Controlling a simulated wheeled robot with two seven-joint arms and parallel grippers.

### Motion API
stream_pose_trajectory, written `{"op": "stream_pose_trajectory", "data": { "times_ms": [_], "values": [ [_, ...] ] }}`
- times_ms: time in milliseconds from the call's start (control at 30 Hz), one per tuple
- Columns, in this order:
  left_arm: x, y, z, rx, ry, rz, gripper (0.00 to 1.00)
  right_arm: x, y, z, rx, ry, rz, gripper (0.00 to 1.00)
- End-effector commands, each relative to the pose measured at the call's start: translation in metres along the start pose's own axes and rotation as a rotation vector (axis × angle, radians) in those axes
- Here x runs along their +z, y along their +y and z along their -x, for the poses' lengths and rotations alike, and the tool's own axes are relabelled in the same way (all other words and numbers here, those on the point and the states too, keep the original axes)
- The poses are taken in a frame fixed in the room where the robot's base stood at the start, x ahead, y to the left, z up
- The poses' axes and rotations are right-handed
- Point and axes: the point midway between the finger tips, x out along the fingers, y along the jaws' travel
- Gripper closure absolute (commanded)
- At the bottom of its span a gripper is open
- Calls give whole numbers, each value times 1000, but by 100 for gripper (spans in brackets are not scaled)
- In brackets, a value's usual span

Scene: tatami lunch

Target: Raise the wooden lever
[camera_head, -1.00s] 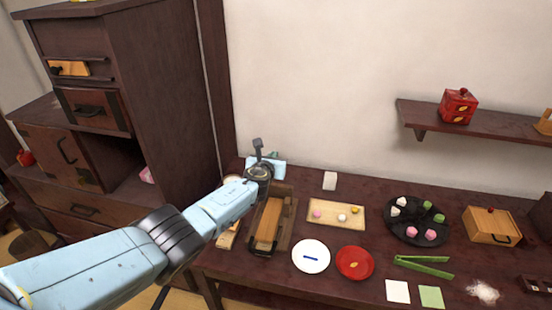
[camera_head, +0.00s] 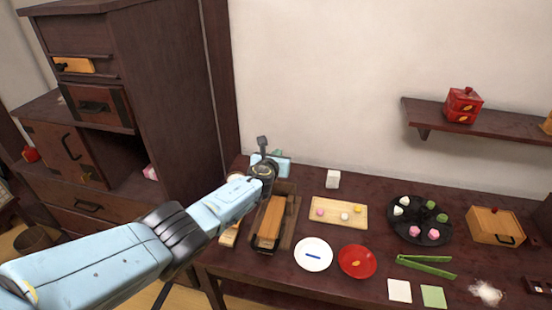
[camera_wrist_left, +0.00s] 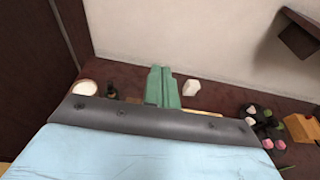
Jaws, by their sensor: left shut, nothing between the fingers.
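The wooden lever (camera_head: 271,217) appears to be the light-brown bar lying lengthwise in a dark wooden frame (camera_head: 289,228) at the left end of the table. It looks lowered in the frame, and my arm hides part of its far end. My left gripper (camera_head: 277,155) is above the far end of the frame, apart from the bar as far as I can tell. In the left wrist view its green fingers (camera_wrist_left: 163,87) are pressed together with nothing between them. The lever does not show clearly in that view. My right gripper is in neither view.
Right of the frame lie a tray of sweets (camera_head: 339,211), a white plate (camera_head: 313,254) and a red plate (camera_head: 357,261). A white block (camera_head: 333,179) stands near the wall. A dark cabinet (camera_head: 175,100) rises at left; a wall shelf (camera_head: 470,122) hangs at right.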

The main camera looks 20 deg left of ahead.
Motion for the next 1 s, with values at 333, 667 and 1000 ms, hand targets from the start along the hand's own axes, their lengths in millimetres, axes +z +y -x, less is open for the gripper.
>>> {"op": "stream_pose_trajectory", "data": {
  "times_ms": [333, 667, 1000],
  "values": [
    [-41, 3, -5, 3, 1, 0, 100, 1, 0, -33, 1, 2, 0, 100],
    [-51, 4, 44, 4, 3, 1, 100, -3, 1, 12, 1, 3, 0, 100],
    [-67, 3, 85, 5, 1, 1, 100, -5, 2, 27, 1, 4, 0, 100]
  ]
}}
